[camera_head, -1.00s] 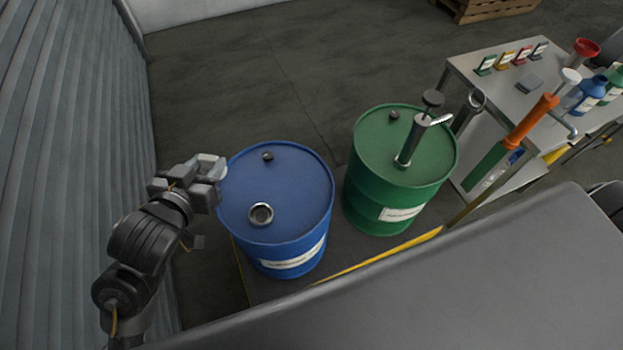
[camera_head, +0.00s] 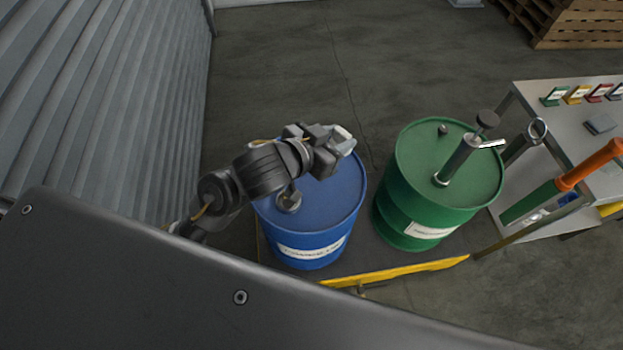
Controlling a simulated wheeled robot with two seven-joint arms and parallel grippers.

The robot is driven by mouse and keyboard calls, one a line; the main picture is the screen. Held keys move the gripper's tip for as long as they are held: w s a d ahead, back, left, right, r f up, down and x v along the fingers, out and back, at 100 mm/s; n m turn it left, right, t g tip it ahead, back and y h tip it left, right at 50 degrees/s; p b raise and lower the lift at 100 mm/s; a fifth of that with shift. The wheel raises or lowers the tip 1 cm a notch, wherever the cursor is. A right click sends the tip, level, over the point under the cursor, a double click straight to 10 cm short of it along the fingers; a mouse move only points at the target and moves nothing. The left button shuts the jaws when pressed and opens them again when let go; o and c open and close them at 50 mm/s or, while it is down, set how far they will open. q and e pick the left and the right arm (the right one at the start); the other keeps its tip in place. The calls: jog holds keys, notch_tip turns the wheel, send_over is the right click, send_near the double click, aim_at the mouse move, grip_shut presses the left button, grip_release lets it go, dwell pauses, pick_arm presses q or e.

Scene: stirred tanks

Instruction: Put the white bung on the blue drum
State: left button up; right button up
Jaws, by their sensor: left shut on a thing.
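The blue drum (camera_head: 330,205) stands left of centre with a white label on its side. A round metal-rimmed opening (camera_head: 289,201) shows on its lid, partly covered by my left arm. My left gripper (camera_head: 340,142) is over the far right part of the drum's lid, above it. It is shut on a small pale thing, which looks like the white bung (camera_head: 344,140); the fingers hide most of it. The drum's smaller dark cap is hidden behind my arm. My right gripper is not in view.
A green drum (camera_head: 405,185) with a pump stands close on the right, on the same yellow-edged platform (camera_head: 400,270). A table (camera_head: 555,125) with coloured cards and an orange-and-green tube (camera_head: 590,165) is further right. A ribbed wall (camera_head: 110,100) is at left.

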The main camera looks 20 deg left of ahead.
pick_arm(q)
jog(key=w+a+f+m+h+b, duration=0.1)
jog(key=w+a+f+b, duration=0.1)
jog(key=a+f, duration=0.5)
jog(key=w+a+f+g+b, duration=0.1)
jog(key=w+a+f+b, duration=0.1)
jog(key=w+a+f, duration=0.2)
jog(key=w+a+f+m+h+b, duration=0.1)
jog(key=w+a+f+b, duration=0.1)
jog(key=a+f, duration=0.7)
jog(key=shift+w+a+f+m+g+h+b, duration=0.1)
jog(key=shift+w+a+f+b, duration=0.05)
jog(key=shift+f, duration=0.55)
jog(key=shift+w+a+f+m+g+h+b, duration=0.1)
jog(key=shift+w+f, duration=0.05)
jog(key=shift+f, duration=0.55)
jog(key=shift+w+a+f+m+g+h+b, duration=0.1)
jog(key=shift+w+a+f+b, duration=0.05)
jog(key=shift+f, duration=0.55)
jog(key=shift+a+f, duration=0.1)
jog(key=shift+f, duration=0.1)
notch_tip(320, 180, down, 3)
jog(key=shift+w+a+r, duration=0.1)
jog(key=shift+a, duration=0.05)
jog(key=shift+f, duration=0.2)
